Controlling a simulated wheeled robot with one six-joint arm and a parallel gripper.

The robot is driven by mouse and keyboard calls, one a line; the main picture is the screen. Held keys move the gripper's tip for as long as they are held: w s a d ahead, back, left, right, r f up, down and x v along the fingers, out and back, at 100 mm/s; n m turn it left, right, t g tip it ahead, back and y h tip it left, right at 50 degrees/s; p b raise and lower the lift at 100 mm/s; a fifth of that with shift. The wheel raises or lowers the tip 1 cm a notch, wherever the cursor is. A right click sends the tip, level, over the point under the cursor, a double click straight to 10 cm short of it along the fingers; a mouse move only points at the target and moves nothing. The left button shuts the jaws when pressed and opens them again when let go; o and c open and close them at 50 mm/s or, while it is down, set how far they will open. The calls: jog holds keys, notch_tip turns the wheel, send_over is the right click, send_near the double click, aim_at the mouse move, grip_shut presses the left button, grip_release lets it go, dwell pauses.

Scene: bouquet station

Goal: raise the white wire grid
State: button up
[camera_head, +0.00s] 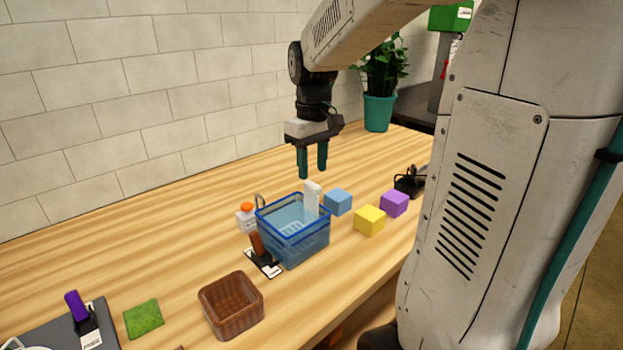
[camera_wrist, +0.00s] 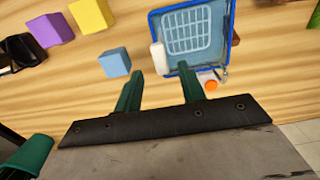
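The white wire grid (camera_wrist: 188,31) lies inside the blue basket (camera_wrist: 165,72), and it also shows through the basket's opening in the head view (camera_head: 291,228). A white upright piece (camera_head: 312,198) stands at the basket's back right side; I cannot tell whether it joins the grid. The basket (camera_head: 296,253) stands on the wooden table. My gripper (camera_head: 312,174) hangs above and behind the basket, pointing down, apart from it. Its two green fingers are apart with nothing between them, as the wrist view (camera_wrist: 160,70) also shows.
Blue (camera_head: 338,201), yellow (camera_head: 370,220) and purple (camera_head: 394,203) blocks stand right of the basket. An orange-capped bottle (camera_head: 246,218) stands close at its left. A brown basket (camera_head: 232,307) and a green pad (camera_head: 143,319) are at the front left. The back left tabletop is clear.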

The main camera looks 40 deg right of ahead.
aim_at(313, 184)
jog(key=shift+f, duration=2)
grip_shut()
notch_tip(313, 184, up, 8)
jog(key=shift+w+r, duration=0.1)
grip_release()
